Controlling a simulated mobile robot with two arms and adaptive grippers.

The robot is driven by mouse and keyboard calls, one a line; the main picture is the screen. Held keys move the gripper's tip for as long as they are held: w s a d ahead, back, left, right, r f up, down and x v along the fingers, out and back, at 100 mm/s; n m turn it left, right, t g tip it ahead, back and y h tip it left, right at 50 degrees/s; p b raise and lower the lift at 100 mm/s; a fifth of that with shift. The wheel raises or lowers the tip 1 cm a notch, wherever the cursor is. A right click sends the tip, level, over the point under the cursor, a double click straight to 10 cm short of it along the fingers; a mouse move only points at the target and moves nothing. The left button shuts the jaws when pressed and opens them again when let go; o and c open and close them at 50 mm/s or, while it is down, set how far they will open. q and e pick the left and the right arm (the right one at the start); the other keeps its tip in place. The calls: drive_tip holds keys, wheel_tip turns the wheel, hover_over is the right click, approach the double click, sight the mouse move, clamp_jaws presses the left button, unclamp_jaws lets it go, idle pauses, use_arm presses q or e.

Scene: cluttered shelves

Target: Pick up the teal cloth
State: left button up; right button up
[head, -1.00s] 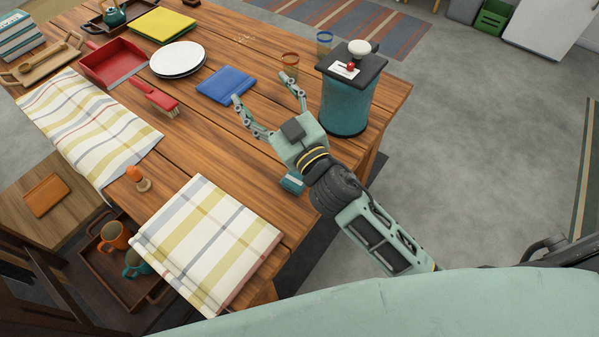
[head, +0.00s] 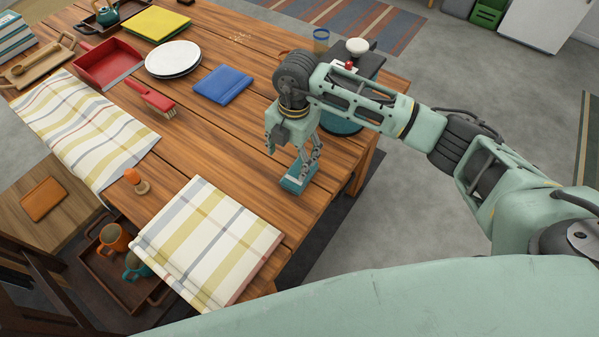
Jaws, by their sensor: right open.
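The teal cloth (head: 295,187) is a small folded teal piece lying near the right edge of the wooden table. My right gripper (head: 297,168) points down over it, with its fingers open and the tips right at the cloth. The fingers and their links cover part of the cloth. I cannot tell whether the tips touch it. My left gripper is not in view.
A checked cloth (head: 210,240) lies to the left of the gripper at the near table edge. A blue folded cloth (head: 222,85) lies beyond. A teal canister with a dark lid stands behind my right arm, partly hidden.

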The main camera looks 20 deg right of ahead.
drive_tip(key=shift+w+d+r+h, duration=0.1)
drive_tip(key=shift+w+d+h, duration=0.1)
drive_tip(key=shift+d, duration=0.25)
drive_tip(key=shift+w+d+r+h, duration=0.1)
drive_tip(key=shift+d+h, duration=0.1)
drive_tip(key=shift+d, duration=0.25)
drive_tip(key=shift+d+f, duration=0.2)
drive_tip(key=shift+d, duration=0.05)
drive_tip(key=f, duration=0.2)
drive_tip(key=f+p, duration=0.1)
drive_tip(key=f, duration=0.1)
drive_tip(key=f+p, duration=0.1)
drive_tip(key=f, duration=0.1)
drive_tip(key=shift+s+d+f, duration=0.15)
drive_tip(key=shift+s+d, duration=0.1)
drive_tip(key=shift+s, duration=0.05)
drive_tip(key=shift+w+f, duration=0.1)
drive_tip(key=shift+f, duration=0.45)
drive_tip(key=c, duration=1.2)
drive_tip(key=shift+r, duration=0.1)
